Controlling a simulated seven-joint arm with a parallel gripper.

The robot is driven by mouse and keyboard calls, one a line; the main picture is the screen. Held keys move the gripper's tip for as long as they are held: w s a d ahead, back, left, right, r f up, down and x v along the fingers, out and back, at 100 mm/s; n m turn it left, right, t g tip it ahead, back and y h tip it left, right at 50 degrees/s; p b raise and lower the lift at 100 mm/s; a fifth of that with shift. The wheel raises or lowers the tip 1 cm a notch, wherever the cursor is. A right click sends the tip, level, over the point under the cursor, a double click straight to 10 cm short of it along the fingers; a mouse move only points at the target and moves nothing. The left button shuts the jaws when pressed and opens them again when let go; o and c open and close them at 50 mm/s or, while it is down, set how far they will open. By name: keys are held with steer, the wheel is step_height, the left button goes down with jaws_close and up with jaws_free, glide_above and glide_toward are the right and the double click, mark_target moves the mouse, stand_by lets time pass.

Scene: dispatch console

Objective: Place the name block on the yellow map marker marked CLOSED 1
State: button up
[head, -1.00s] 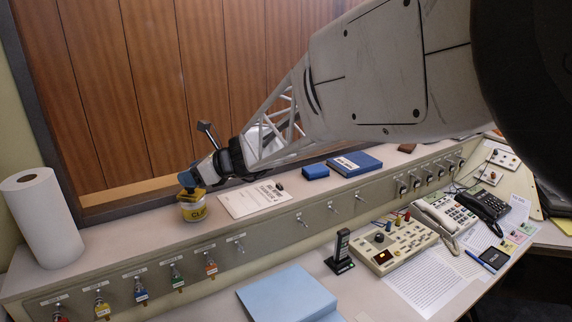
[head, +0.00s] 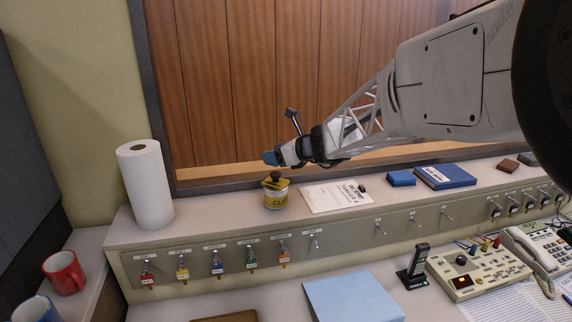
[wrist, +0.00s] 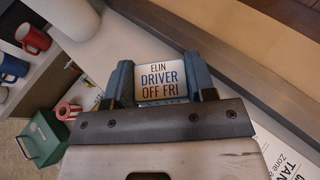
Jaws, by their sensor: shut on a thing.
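My gripper (wrist: 160,85) is shut on the name block (wrist: 160,78), a pale block reading "ELIN DRIVER OFF FRI", in the wrist view. In the head view my gripper (head: 270,158) is above the back shelf, and the block cannot be made out there. Just below the fingertips, apart from them, stands a round yellow-and-white pot-like thing (head: 276,199) with a dark knob on top. Its lettering starts with "CL" or "GL" and is not fully readable. I cannot make out the words CLOSED 1 anywhere.
A paper roll (head: 150,187) stands left on the shelf (head: 225,215). A paper sheet (head: 337,196), blue box (head: 401,178) and blue book (head: 443,177) lie right. Coloured tags hang on the front panel (head: 345,240). Red (head: 64,272) and blue (head: 36,309) mugs stand lower left.

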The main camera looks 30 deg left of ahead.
mark_target(276, 173)
steer(key=shift+w+a, duration=0.2)
steer(key=shift+w+a+f, duration=0.1)
steer(key=shift+f, duration=1.7)
steer(key=shift+f, duration=0.15)
steer(key=o, duration=0.9)
steer(key=v, duration=1.2)
